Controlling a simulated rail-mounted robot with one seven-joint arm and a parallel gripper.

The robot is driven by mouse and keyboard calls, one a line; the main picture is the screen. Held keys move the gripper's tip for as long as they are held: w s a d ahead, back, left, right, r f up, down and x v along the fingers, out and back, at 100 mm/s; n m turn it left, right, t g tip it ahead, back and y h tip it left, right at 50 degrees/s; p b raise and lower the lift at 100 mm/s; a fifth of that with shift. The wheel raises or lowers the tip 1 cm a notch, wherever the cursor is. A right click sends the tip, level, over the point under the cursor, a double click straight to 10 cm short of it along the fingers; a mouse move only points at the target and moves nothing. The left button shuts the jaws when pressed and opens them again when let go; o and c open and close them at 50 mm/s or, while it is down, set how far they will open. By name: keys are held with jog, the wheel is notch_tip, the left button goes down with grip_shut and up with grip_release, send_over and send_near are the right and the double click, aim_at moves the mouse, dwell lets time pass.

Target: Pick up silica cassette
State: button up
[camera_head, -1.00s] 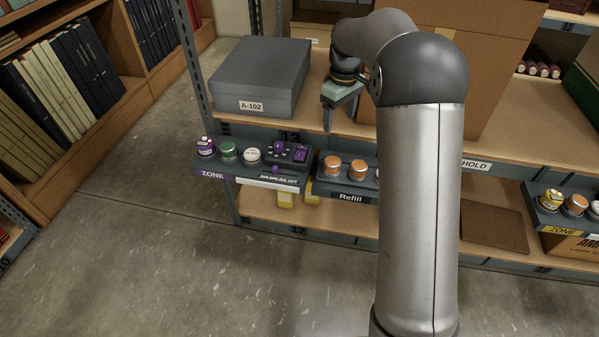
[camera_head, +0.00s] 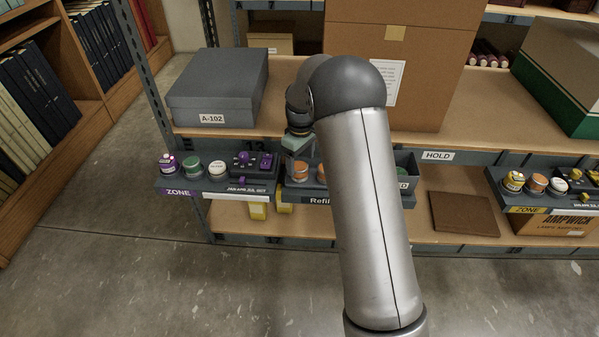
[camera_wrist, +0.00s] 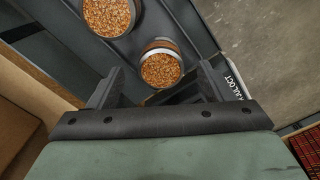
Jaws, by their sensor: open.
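Round containers of orange granules, which I take for the silica cassettes, sit in the dark Refill tray (camera_head: 319,201) on the shelf front. In the head view, one orange container (camera_head: 299,172) shows just below my gripper (camera_head: 295,143); my arm partly hides another beside it. In the wrist view, a nearer cassette (camera_wrist: 161,68) with a pale rim lies ahead of and between the fingers of my open gripper (camera_wrist: 158,84). A second cassette (camera_wrist: 109,15) lies farther up and left. Nothing is held. I cannot tell the exact gap to the nearer one.
A purple Zone tray (camera_head: 178,189) with jars and a purple-knobbed panel adjoins on the left. A grey A-102 box (camera_head: 219,87) and a large cardboard box (camera_head: 440,60) stand on the shelf behind. A brown mat (camera_head: 463,213) lies lower right. A yellow Zone tray (camera_head: 525,209) is farther right.

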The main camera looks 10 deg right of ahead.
aim_at(300, 166)
notch_tip(300, 166, down, 3)
jog(key=c, duration=1.1)
jog(key=shift+r, duration=0.1)
